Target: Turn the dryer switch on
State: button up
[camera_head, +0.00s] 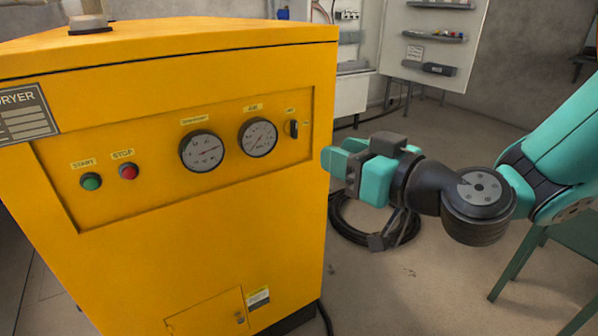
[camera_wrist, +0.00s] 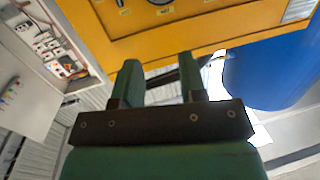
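The yellow dryer (camera_head: 180,250) fills the left of the head view. Its front panel carries a small black rotary switch (camera_head: 294,129) at the right end, beside two round gauges. The switch knob looks roughly upright; its small label is too blurred to read. My gripper (camera_head: 336,160) is just right of the dryer's front corner, a little lower than the switch in the picture and apart from it. In the wrist view my gripper (camera_wrist: 160,68) shows two parted green fingers with nothing between them. The dryer (camera_wrist: 205,28) shows beyond the fingertips, with the switch (camera_wrist: 121,3) at the top edge.
A green START button (camera_head: 91,181) and a red STOP button (camera_head: 128,171) sit at the panel's left. A coiled black hose (camera_head: 345,232) lies on the floor right of the dryer. A green table (camera_head: 560,250) stands at right. A blue tank (camera_wrist: 262,75) shows in the wrist view.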

notch_tip(320, 180, down, 4)
jog(key=w+d+m+t+h+b, duration=0.2)
jog(key=p, duration=2)
send_near(296, 129)
jog(key=shift+t, duration=0.3)
jog(key=x, duration=0.7)
jog(key=shift+a+r, duration=0.1)
jog(key=shift+a, duration=0.05)
jog(key=shift+w+a+f+p, duration=0.15)
jog(key=shift+w+a+p, duration=0.1)
jog(key=shift+w+p, duration=0.15)
jog(key=shift+w+a+f+p, duration=0.2)
jog(key=shift+w+a+p, duration=0.1)
jog(key=shift+w, duration=0.15)
grip_shut()
